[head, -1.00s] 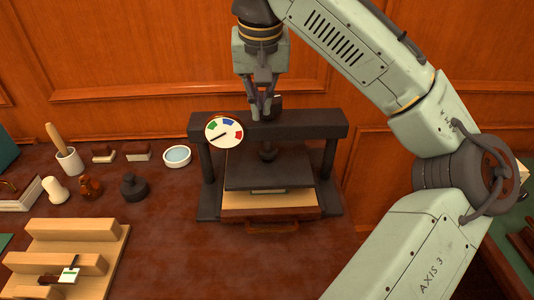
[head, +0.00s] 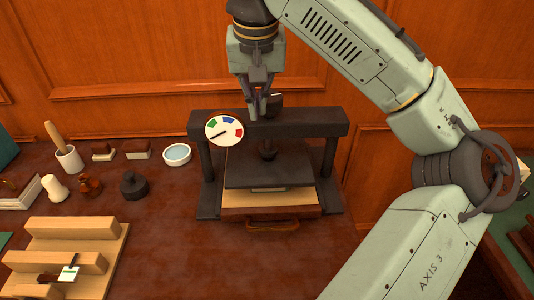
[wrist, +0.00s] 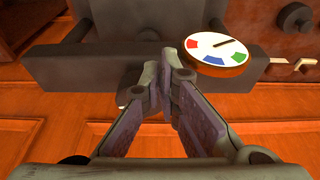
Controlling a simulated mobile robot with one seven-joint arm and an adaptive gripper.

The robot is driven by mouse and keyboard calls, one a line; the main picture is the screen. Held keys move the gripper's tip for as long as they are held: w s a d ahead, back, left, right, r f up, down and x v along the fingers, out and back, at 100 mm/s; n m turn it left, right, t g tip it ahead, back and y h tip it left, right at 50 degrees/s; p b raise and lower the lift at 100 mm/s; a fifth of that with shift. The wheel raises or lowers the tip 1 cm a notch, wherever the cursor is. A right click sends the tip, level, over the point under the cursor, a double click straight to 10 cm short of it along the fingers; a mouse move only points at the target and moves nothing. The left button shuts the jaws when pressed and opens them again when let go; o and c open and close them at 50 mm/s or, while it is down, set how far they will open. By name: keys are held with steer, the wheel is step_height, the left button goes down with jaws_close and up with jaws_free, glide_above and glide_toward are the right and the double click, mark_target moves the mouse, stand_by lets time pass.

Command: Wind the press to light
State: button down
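The dark press (head: 300,123) stands against the panelled wall, with a crossbeam on two posts and a flat platen (head: 268,172) below. A round white dial (head: 224,130) with green, blue and red patches is on the beam's left; its needle points to the lower left, off the colours. It also shows in the wrist view (wrist: 217,50). A dark upright handle (head: 274,99) stands at the top of the beam. My gripper (head: 258,112) points down just left of it; its fingers look together in the wrist view (wrist: 165,78), with nothing visible between them.
A drawer-like wooden bed (head: 270,212) lies under the platen. A stepped wooden rack (head: 80,240) stands at front left. A blue-topped dish (head: 177,154), a dark weight (head: 133,187) and stamps stand left of the press. Bare tabletop lies in front.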

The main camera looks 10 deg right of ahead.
step_height(320, 180, up, 6)
stand_by(0.5)
